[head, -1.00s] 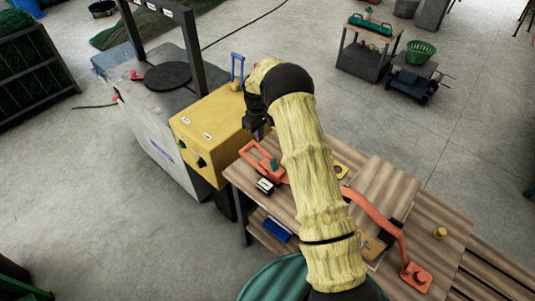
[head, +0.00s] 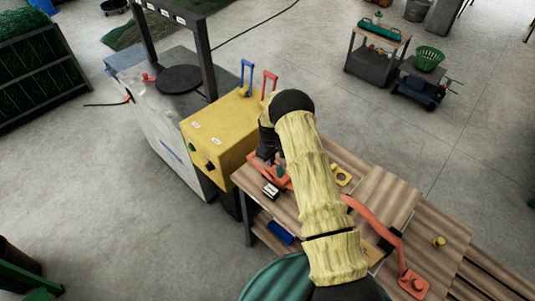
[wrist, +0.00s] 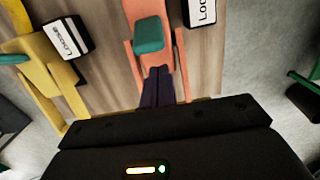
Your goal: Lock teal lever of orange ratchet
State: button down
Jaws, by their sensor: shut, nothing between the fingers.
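The orange ratchet (wrist: 172,50) lies on the wooden bench top, and its teal lever (wrist: 149,35) shows as a block between the orange side plates in the wrist view. In the head view the ratchet (head: 254,168) and teal lever (head: 281,172) are partly covered by my arm. My gripper (wrist: 158,72) is shut and empty, with its dark fingertips over the near end of the ratchet, just short of the teal lever. Whether the tips touch the ratchet cannot be told. In the head view my gripper (head: 267,158) is dark and largely hidden by its wrist.
A yellow ratchet (wrist: 48,75) with a teal lever (wrist: 12,58) lies left in the wrist view. A "LOOSE" label block (wrist: 67,39) stands between the ratchets; another label (wrist: 202,12) is at right. The yellow machine box (head: 222,125) adjoins the bench (head: 335,155).

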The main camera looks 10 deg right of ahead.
jog(key=shift+s+d+r+p, duration=0.4)
jog(key=shift+s+d+r, duration=0.05)
jog(key=shift+s, duration=0.2)
jog(key=shift+s+d+f, duration=0.1)
jog(key=shift+f, duration=0.1)
jog(key=shift+b, duration=0.45)
